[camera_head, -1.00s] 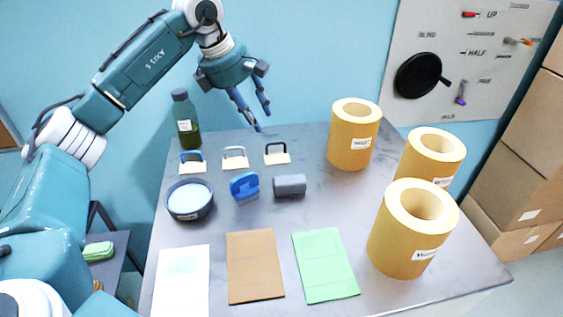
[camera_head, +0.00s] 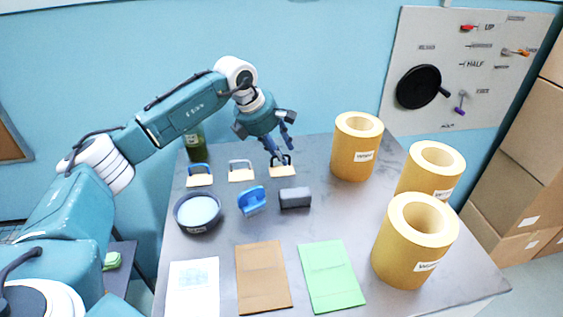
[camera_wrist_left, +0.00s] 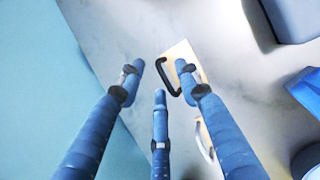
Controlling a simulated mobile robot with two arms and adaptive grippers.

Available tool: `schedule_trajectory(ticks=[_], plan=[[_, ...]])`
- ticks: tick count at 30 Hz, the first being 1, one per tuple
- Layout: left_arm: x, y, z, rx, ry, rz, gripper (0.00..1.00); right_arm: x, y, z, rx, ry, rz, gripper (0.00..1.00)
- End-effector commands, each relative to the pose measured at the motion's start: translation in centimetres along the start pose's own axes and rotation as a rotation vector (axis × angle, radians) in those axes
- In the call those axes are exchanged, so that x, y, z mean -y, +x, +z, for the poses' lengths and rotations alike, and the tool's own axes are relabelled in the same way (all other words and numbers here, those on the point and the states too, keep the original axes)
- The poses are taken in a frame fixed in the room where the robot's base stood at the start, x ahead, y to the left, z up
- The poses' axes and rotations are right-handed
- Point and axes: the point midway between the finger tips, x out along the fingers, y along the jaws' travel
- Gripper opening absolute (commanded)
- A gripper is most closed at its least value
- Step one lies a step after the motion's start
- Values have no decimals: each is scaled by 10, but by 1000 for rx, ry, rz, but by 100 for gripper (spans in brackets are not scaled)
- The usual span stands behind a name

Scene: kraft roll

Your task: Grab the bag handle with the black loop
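The bag handle with the black loop (camera_head: 283,171) lies on the far part of the grey table, rightmost of three similar handles. It has a pale tan base and a dark loop standing up from it. My left gripper (camera_head: 278,160) is just above it, fingers pointing down. In the left wrist view the gripper's blue fingers (camera_wrist_left: 160,85) are spread, and the black loop (camera_wrist_left: 170,77) shows between two of them. I cannot tell whether they touch it. The handles with a white loop (camera_head: 241,172) and a blue loop (camera_head: 199,176) lie to its left. My right gripper is not in view.
A dark grey block (camera_head: 295,198), a blue brush-like tool (camera_head: 251,200) and a round dark bowl (camera_head: 198,212) sit nearer. Large tan rolls (camera_head: 356,147) stand on the right. A green bottle (camera_head: 194,145) is behind my left arm. Flat sheets lie in front.

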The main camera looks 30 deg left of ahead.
Motion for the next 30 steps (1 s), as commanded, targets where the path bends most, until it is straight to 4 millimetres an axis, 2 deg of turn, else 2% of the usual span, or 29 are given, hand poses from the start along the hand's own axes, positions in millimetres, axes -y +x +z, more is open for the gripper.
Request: schedule_trajectory(ticks=[3, 10, 15, 30], plan=[[0, 8, 0, -1, 0, -1, 34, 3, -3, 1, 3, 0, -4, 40], [0, 9, 0, 0, 1, 0, 32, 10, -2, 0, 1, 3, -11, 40], [0, 9, 0, 0, 1, 0, 0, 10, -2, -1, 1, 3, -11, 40], [-1, 4, 2, 2, 1, 2, 0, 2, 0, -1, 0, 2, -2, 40]])
